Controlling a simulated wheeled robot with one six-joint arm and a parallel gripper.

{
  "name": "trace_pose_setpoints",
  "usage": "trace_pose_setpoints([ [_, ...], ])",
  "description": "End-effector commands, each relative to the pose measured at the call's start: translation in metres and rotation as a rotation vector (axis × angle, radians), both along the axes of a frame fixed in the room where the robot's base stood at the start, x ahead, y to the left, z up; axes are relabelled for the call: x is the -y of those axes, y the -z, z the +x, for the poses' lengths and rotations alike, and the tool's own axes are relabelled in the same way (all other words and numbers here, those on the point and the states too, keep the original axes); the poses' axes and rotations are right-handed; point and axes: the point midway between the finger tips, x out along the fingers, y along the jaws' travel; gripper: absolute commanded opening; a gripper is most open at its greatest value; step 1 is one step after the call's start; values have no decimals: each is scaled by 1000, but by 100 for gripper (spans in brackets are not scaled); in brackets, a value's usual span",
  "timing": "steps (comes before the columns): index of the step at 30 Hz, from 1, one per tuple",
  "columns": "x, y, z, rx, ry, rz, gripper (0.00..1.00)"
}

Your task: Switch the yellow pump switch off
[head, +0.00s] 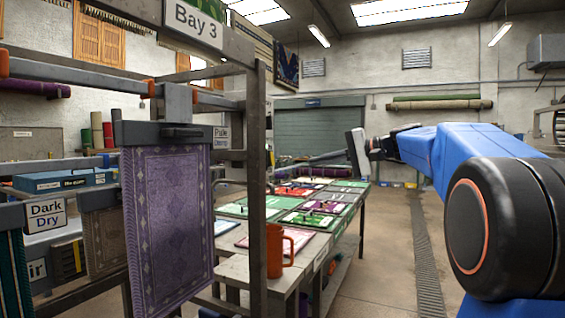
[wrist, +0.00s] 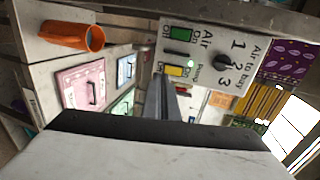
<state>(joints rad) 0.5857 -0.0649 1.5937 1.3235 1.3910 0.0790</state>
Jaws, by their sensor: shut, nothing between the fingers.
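The yellow pump switch (wrist: 175,71) is on the pale control panel (wrist: 215,50) in the wrist view, beside the word Pump and On/Off lettering. I cannot tell from the picture which way it is set. My gripper (wrist: 160,82) is shut and empty, its fingertips just below the yellow switch in the picture. Whether they touch it is unclear. In the head view my gripper (head: 370,145) is close to the panel (head: 358,153), which is seen nearly edge-on, so its switches are hidden there.
A green switch (wrist: 181,34) by the word Air and a black knob (wrist: 223,62) numbered 1, 2, 3 share the panel. A small green light (wrist: 190,63) shows near the yellow switch. An orange mug (head: 274,250) stands on the long table (head: 240,262).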

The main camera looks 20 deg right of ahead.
Motion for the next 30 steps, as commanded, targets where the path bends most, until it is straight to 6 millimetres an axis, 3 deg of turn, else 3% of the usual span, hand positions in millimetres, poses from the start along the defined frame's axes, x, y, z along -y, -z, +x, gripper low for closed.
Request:
trace_pose_setpoints([
  [6, 20, -19, 10, 35, 6, 47, 0],
  [17, 20, -20, 11, 37, 5, 49, 0],
  [23, 10, -17, 19, 36, 4, 50, 0],
  [30, -16, -11, 44, 37, 2, 50, 0],
])
